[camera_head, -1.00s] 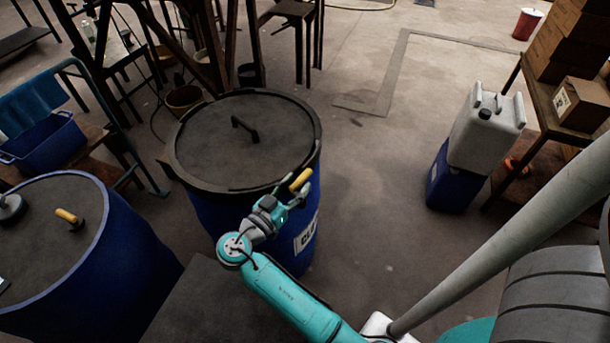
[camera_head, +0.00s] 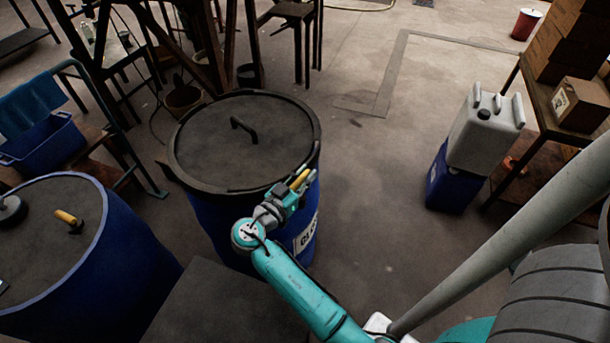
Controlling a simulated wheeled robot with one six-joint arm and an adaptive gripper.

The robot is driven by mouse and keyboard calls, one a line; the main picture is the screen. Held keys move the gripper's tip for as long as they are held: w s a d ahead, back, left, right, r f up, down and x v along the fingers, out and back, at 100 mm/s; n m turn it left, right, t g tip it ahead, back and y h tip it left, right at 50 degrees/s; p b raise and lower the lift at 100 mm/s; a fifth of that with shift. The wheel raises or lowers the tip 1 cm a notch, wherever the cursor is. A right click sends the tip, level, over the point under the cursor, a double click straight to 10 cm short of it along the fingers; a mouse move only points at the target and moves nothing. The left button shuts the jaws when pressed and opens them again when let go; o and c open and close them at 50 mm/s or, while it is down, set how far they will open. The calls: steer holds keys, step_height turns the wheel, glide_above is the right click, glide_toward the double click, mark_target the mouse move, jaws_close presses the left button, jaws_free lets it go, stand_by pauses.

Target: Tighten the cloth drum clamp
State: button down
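The cloth drum (camera_head: 212,212) is a blue drum with a dark lid (camera_head: 215,140) and a dark clamp ring (camera_head: 176,172) around its rim. A white label (camera_head: 305,237) shows on its side, partly behind my arm. The clamp's yellow handle (camera_head: 301,178) is at the front right of the rim. My gripper (camera_head: 298,186) is at this handle, with teal parts beside it. The fingertips are small and overlap the handle, so I cannot tell whether they are shut on it. Part of the ring near the handle is hidden.
A second blue drum (camera_head: 110,275) with a yellow-handled item (camera_head: 67,217) on its lid stands at left. A grey flat surface (camera_head: 215,310) lies between that drum and my arm. A grey canister (camera_head: 485,130) stands on a blue one (camera_head: 450,182) at right. The floor between is clear.

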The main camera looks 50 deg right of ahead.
steer(key=shift+g, duration=0.3)
steer(key=shift+s+m+g, duration=0.15)
steer(key=shift+m+g, duration=0.65)
steer(key=shift+g, duration=0.3)
steer(key=shift+s+m+g, duration=0.15)
steer(key=shift+m+g, duration=0.65)
steer(key=shift+g, duration=0.3)
steer(key=c, duration=1)
jaws_free()
steer(key=shift+a, duration=0.15)
steer(key=w+a, duration=0.2)
steer(key=a, duration=0.9)
steer(key=shift+a, duration=0.3)
steer(key=shift+w, duration=0.15)
